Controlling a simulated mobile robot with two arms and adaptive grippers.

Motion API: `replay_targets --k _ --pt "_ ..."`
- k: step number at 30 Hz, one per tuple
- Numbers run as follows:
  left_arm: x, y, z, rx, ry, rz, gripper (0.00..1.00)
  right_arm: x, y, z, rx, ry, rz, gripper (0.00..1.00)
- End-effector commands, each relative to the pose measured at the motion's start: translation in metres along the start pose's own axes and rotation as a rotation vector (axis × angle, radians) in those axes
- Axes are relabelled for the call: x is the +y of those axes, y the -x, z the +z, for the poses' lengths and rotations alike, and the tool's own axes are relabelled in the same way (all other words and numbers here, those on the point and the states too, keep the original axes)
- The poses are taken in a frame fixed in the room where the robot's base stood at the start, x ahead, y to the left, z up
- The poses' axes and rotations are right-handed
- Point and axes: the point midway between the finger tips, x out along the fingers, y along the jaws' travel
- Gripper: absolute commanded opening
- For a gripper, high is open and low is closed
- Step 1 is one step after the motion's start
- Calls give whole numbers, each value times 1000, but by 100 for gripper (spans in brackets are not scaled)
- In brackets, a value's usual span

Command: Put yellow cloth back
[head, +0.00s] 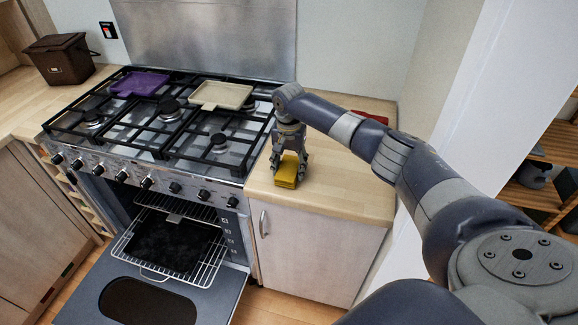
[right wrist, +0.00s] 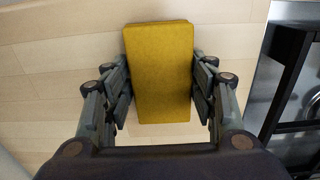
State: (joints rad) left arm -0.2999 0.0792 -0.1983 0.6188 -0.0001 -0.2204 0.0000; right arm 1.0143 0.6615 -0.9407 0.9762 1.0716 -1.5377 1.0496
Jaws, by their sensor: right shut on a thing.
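The yellow cloth (head: 287,176) is a folded block at the wooden counter right of the range cooker, near the counter's front edge. My right gripper (head: 289,162) points down over it and is shut on it. In the right wrist view the cloth (right wrist: 160,75) sits between the two fingers of my right gripper (right wrist: 161,88), with a finger against each long side. I cannot tell whether the cloth rests on the counter or is slightly above it. My left gripper is not in view.
The range cooker (head: 190,172) stands left of the cloth, its oven door (head: 210,300) open and a rack (head: 205,270) pulled out. A purple item (head: 139,84) and a cream item (head: 221,95) lie on the grates. The counter (head: 345,185) right of the cloth is clear. A red item (head: 370,117) lies behind my arm.

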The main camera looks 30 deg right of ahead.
Motion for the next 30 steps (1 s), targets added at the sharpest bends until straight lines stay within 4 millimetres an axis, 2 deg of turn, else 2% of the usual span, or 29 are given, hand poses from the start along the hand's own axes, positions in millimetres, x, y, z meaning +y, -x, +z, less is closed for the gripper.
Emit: replay_targets --k 2,3,5,6,16,19,23,30 --pt "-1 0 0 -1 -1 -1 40 0 -2 0 -1 0 0 34" --pt "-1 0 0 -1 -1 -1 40 0 -2 0 0 0 0 57" --pt "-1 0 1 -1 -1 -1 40 0 -2 0 0 0 0 71" --pt "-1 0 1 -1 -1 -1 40 0 -2 0 0 0 0 73" --pt "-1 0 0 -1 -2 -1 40 0 -1 0 0 0 0 73" --pt "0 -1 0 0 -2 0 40 0 4 0 0 1 -1 73" --pt "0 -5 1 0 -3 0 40 -1 24 0 2 1 -5 73" --pt "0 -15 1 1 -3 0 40 -2 76 0 2 1 -4 73"
